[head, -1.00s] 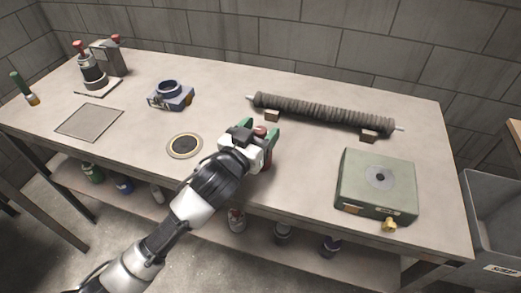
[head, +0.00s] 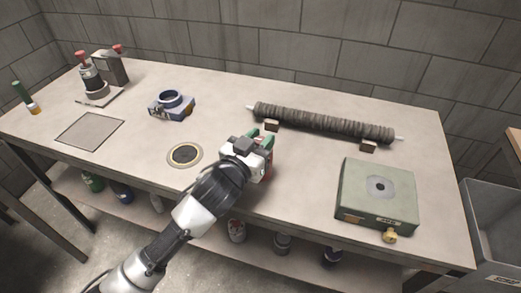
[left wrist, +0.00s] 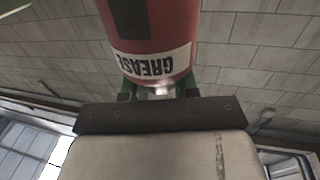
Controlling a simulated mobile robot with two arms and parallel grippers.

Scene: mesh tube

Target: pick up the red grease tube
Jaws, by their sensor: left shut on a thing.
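The red grease tube (left wrist: 155,35) fills the top of the left wrist view, with its white "GREASE" label upside down there. My left gripper (head: 265,143) has green fingers and is shut on the tube over the front middle of the workbench. In the head view only a red sliver of the tube (head: 269,172) shows beside the gripper; the gripper hides the rest. I cannot tell how far the tube is above the bench top. My right gripper is not in view.
On the workbench (head: 300,195), a ribbed roller (head: 320,122) lies behind the gripper on two blocks. A green box (head: 377,195) stands to the right, a round disc (head: 185,155) and a blue clamp-like device (head: 171,104) to the left. A grey bin (head: 490,230) stands at far right.

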